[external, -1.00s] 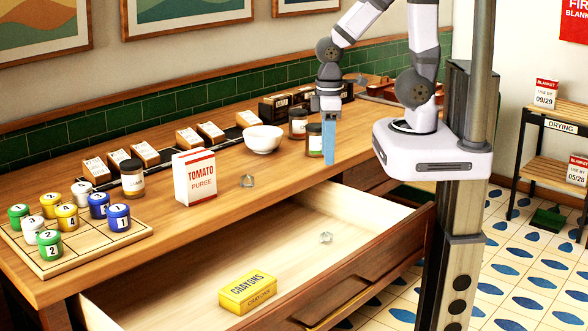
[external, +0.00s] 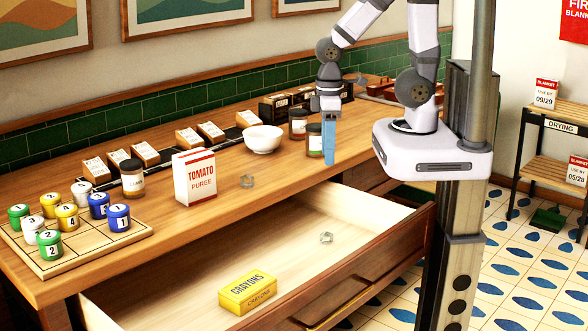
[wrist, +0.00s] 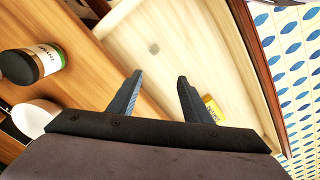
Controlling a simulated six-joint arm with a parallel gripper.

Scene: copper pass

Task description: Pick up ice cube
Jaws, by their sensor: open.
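One clear ice cube (external: 326,237) lies on the floor of the open drawer (external: 205,268), right of the crayon box. It also shows in the wrist view as a small greyish cube (wrist: 154,48), ahead of my fingers. A second clear ice cube (external: 247,181) sits on the counter beside the tomato puree box; I cannot see it in the wrist view. My gripper (external: 329,158) has blue fingers pointing down near the counter's front edge, beside a jar. In the wrist view the fingers (wrist: 158,85) are spread apart with nothing between them.
A yellow crayon box (external: 248,292) lies in the drawer. The jar (external: 314,140), white bowl (external: 263,139) and tomato puree box (external: 195,177) stand on the counter. A board with several numbered cans (external: 118,217) is at left. Much of the drawer floor is clear.

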